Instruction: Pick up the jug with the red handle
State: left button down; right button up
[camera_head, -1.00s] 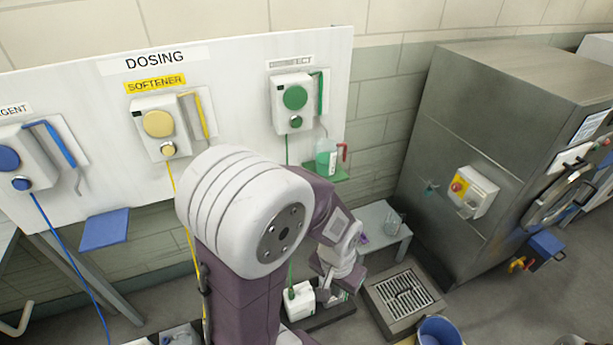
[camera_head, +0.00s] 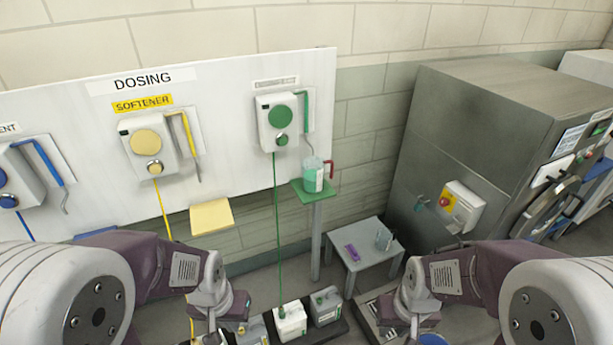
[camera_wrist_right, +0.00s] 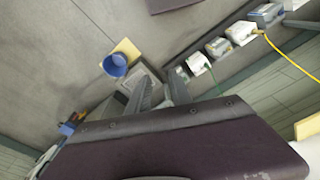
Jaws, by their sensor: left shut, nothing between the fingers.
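The jug with the red handle (camera_head: 314,176) is clear with green liquid inside. It stands upright on a small green shelf (camera_head: 316,196) below the green dosing pump, its handle facing right. My left gripper (camera_head: 213,336) is low at the bottom left of centre, below and left of the jug, shut and empty. My right gripper (camera_head: 411,332) is low at the right, apart from the jug. In the right wrist view its two grey fingers (camera_wrist_right: 160,92) are spread with nothing seen between them. The jug does not show in the right wrist view.
A grey side table (camera_head: 368,262) holds a clear vessel (camera_head: 383,239) and a purple item (camera_head: 352,252). A steel machine (camera_head: 470,140) is at the right. A blue bucket (camera_wrist_right: 115,65) shows in the wrist view.

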aim_at(319, 174)
jog(key=i+l+u, duration=0.3)
jog(key=u, duration=0.15)
jog(key=i+l+u, duration=0.7)
jog(key=l+u, duration=0.15)
